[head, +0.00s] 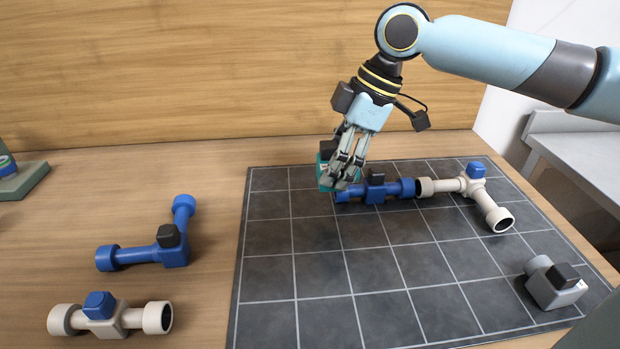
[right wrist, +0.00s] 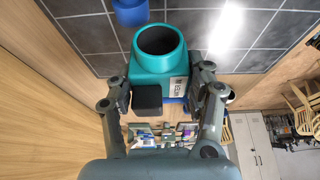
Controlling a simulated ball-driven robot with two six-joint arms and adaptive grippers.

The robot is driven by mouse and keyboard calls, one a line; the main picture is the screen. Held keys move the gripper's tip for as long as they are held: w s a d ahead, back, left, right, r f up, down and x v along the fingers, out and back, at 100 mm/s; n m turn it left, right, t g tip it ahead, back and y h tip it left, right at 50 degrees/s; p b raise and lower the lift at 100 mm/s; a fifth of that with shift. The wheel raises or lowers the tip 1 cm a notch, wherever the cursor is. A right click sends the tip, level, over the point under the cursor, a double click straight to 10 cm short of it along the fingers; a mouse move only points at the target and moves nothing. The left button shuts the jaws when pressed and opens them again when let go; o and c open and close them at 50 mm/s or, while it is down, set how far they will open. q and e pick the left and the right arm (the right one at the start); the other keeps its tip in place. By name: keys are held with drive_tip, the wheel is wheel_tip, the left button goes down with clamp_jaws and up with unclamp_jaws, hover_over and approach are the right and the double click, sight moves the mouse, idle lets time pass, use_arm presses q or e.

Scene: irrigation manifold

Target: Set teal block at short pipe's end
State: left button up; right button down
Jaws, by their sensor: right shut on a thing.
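The teal block (head: 325,172) has a round open socket, a black knob and a white label. My right gripper (head: 346,177) is shut on it at the back left of the grid mat. In the right wrist view the teal block (right wrist: 157,55) sits between both fingers (right wrist: 160,90), its opening facing the camera. A straight blue pipe piece (head: 378,191) with a black knob lies on the mat, just right of the block. My left gripper is out of view.
A white elbow piece (head: 465,185) with a blue knob meets the blue pipe's right end. A grey block (head: 553,285) lies at the mat's right. A blue elbow (head: 150,254) and a white straight piece (head: 130,319) lie left of the dark mat (head: 290,270).

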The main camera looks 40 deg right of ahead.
drive_tip(key=w+f, duration=0.2)
drive_tip(key=w, duration=0.1)
drive_tip(key=w+a+f, duration=0.1)
drive_tip(key=w, duration=0.1)
drive_tip(key=shift+b, duration=0.3)
drive_tip(key=shift+f, duration=1.9)
drive_tip(key=shift+f, duration=0.15)
drive_tip(key=c, duration=0.5)
unclamp_jaws()
drive_tip(key=shift+s, duration=0.1)
drive_tip(key=p+v, duration=0.1)
drive_tip(key=v, duration=1.1)
